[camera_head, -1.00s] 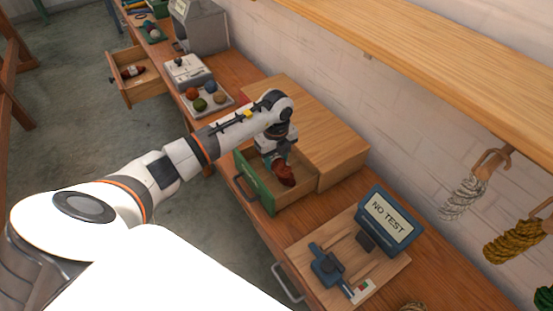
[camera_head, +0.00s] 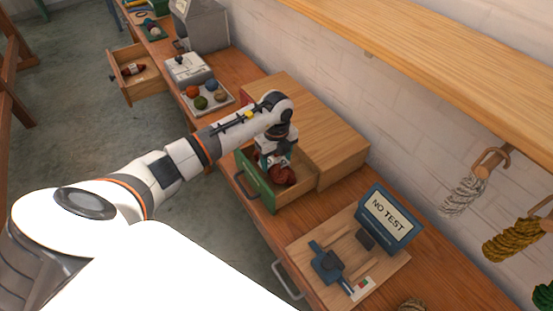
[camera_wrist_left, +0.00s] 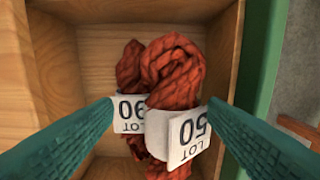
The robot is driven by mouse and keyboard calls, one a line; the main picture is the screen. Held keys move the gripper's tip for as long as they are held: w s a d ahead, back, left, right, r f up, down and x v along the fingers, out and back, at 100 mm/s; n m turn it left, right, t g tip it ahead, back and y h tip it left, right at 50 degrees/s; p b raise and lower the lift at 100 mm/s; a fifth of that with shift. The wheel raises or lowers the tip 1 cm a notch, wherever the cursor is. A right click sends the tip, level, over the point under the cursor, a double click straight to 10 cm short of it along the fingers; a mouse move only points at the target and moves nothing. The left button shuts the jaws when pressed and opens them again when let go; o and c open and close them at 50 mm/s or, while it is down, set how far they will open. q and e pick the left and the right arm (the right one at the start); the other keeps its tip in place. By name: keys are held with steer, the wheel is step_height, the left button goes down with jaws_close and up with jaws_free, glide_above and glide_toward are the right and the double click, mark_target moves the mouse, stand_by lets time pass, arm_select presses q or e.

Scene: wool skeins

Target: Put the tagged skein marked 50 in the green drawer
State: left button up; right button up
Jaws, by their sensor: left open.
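The rust-red skein with the white tag marked 50 (camera_wrist_left: 178,75) lies in the open green-fronted drawer (camera_head: 257,182); its tag (camera_wrist_left: 190,136) faces the wrist camera. It also shows as a red bundle in the head view (camera_head: 284,177). A second rust-red skein (camera_wrist_left: 129,65) lies beside and partly under it, with a partly covered tag that seems to read 90 (camera_wrist_left: 129,113). My left gripper (camera_head: 270,163) is low in the drawer and open. Its teal fingers are spread on either side of the skein marked 50. My right gripper is out of view.
The drawer's wooden cabinet (camera_head: 325,140) stands behind it. A blue NO TEST display (camera_head: 388,217) and a board with a blue device (camera_head: 326,262) are at the right. A tray of coloured balls (camera_head: 225,103) and another open drawer (camera_head: 150,82) are farther left.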

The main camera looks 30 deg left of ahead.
mark_target(277, 162)
arm_select(q)
step_height(277, 162, up, 12)
steer(key=b, duration=0.2)
steer(key=shift+f+b, duration=0.25)
steer(key=shift+b, duration=0.15)
